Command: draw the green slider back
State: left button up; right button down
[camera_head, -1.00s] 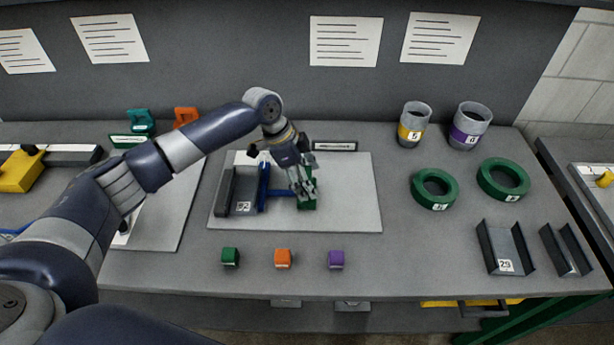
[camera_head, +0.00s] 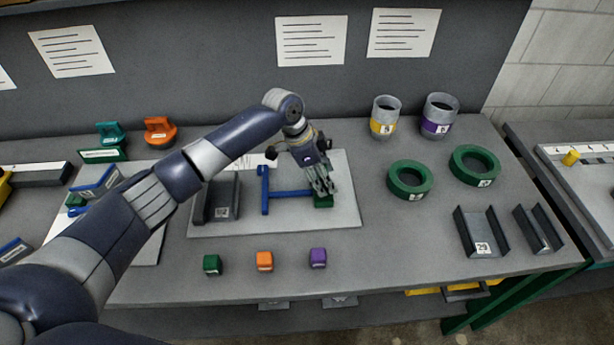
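The green slider (camera_head: 323,202) is a small green block at the right end of a blue T-shaped pusher (camera_head: 287,194) on a pale board (camera_head: 340,222). The pusher's upright blue plate stands to the right of a dark grey channel (camera_head: 200,205), with a clear gap between them. My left gripper (camera_head: 325,188) points down on the green slider, its fingers closed in about it; they hide the slider's upper part. My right gripper is not in view.
Green, orange and purple cubes (camera_head: 265,261) lie in front of the board. Green rings (camera_head: 410,190), banded cups (camera_head: 384,127) and grey channels (camera_head: 480,245) stand to the right. Orange (camera_head: 160,131) and teal (camera_head: 110,134) handled pieces stand behind my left arm.

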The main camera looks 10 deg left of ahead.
pick_arm(q)
jog(key=shift+d, duration=0.2)
jog(key=o, duration=1.4)
jog(key=shift+o, duration=0.6)
jog(key=shift+w+d, duration=0.1)
jog(key=shift+d, duration=0.05)
jog(key=shift+a+r, duration=0.15)
jog(key=shift+a, duration=0.05)
jog(key=v, duration=1.1)
jog(key=shift+r, duration=0.25)
jog(key=shift+a, duration=0.1)
